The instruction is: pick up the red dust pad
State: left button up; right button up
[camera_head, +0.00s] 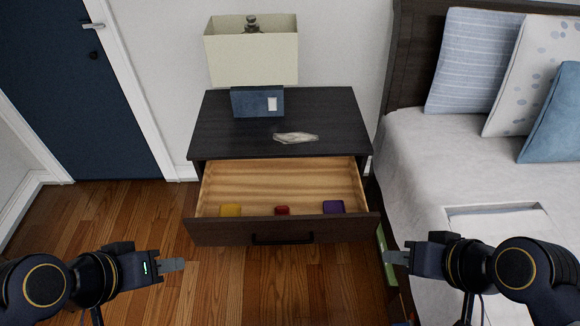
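The red dust pad (282,210) lies inside the open drawer (215,233) of the dark nightstand, near the drawer's front wall and about midway across. The front wall hides its lower part. A yellow pad (231,210) lies to its left and a purple pad (333,207) to its right. My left gripper (184,264) is at the lower left, in front of the drawer and apart from it. My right gripper (385,257) is at the lower right, near the drawer's right front corner. Both seem to hold nothing. Their fingers are seen edge-on, so the gap does not show.
On the nightstand top (220,130) stand a lamp (250,58) and a blue box (245,102), with a pale flat object (296,137) in front. The bed (425,155) borders the right side. A green-edged item (386,255) is by the bed. Wooden floor (260,290) is clear between my grippers.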

aim_at(280, 210)
jog(key=i+l+z, duration=0.25)
jog(key=i, duration=0.15)
jog(key=i+l+z, duration=0.2)
jog(key=i, duration=0.2)
